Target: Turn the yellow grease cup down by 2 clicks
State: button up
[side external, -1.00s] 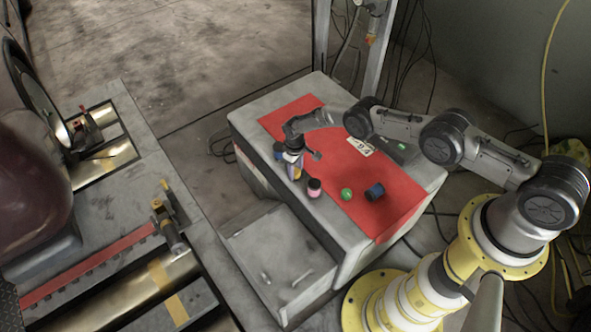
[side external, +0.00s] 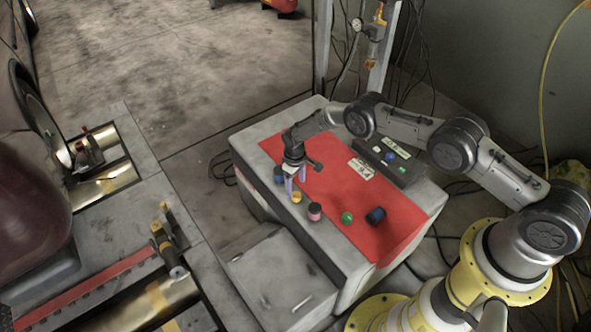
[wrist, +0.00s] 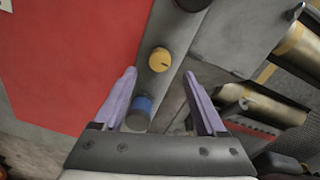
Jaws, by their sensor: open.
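The yellow grease cup (side external: 297,197) stands in a row of cups along the near edge of the grey cabinet. In the wrist view the yellow cup (wrist: 159,61) shows its round top with a short dark mark on its right side. My gripper (side external: 295,190) is open and points down just above it. In the wrist view my gripper (wrist: 159,74) has its two pale purple fingers spread apart, with the yellow cup just beyond the tips. Nothing is between the fingertips that I can see held.
A dark button box (side external: 408,170) sits behind.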

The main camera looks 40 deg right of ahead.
aim_at(296, 196)
notch_tip(296, 196, up, 7)
jog(key=shift+r, duration=0.2)
jog(key=shift+a, duration=0.1)
